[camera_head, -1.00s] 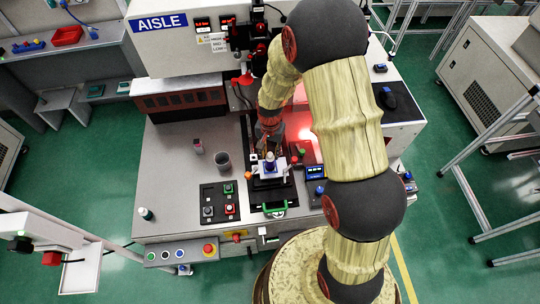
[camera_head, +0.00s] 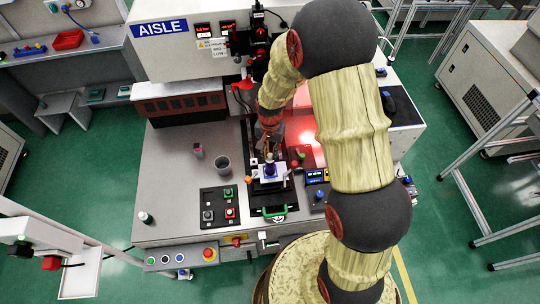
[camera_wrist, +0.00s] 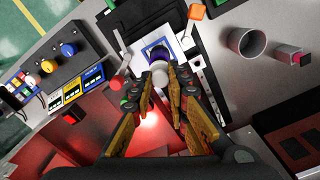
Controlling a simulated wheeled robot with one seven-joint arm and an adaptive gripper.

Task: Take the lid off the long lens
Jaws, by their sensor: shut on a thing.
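The long lens is a dark blue-purple piece (camera_head: 269,171) standing on a white plate in the machine's black slide. In the wrist view its purple-rimmed body (camera_wrist: 168,50) shows at the top centre, just beyond my fingertips. A pale rounded lid (camera_wrist: 160,73) sits between the fingertips and covers part of the lens. My gripper (camera_wrist: 161,77) is shut on the lid, pointing down at the lens; it also shows in the head view (camera_head: 269,150). I cannot tell whether the lid still touches the lens.
A grey cup (camera_head: 223,164) and a small red-topped block (camera_head: 198,151) stand on the bench to the left. A button box (camera_head: 219,207) and a green handle (camera_head: 275,212) are in front. The left bench top (camera_head: 168,185) has free room.

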